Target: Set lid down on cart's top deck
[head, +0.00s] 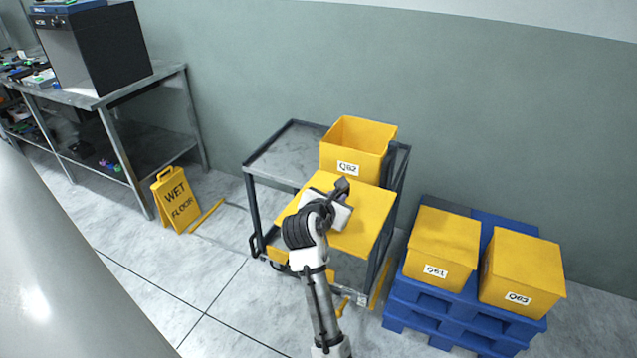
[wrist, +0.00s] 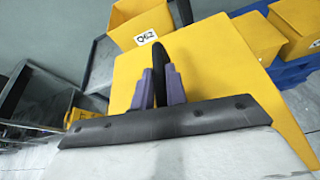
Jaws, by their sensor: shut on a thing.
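A flat yellow lid (head: 368,216) with a dark handle (wrist: 160,68) is in my gripper (head: 340,192). In the wrist view the purple fingers of my gripper (wrist: 159,88) close on the handle from both sides. The lid lies over the front right of the grey cart's top deck (head: 287,158) and hides that part of it. I cannot tell whether it touches the deck. An open yellow bin (head: 352,152), labelled Q62, stands on the deck's back right, just behind the lid. The deck's left part is bare.
Two lidded yellow boxes, Q61 (head: 442,247) and Q63 (head: 521,275), sit on stacked blue pallets (head: 440,310) right of the cart. A yellow wet floor sign (head: 177,200) stands left of the cart. A metal workbench (head: 135,82) is at the far left.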

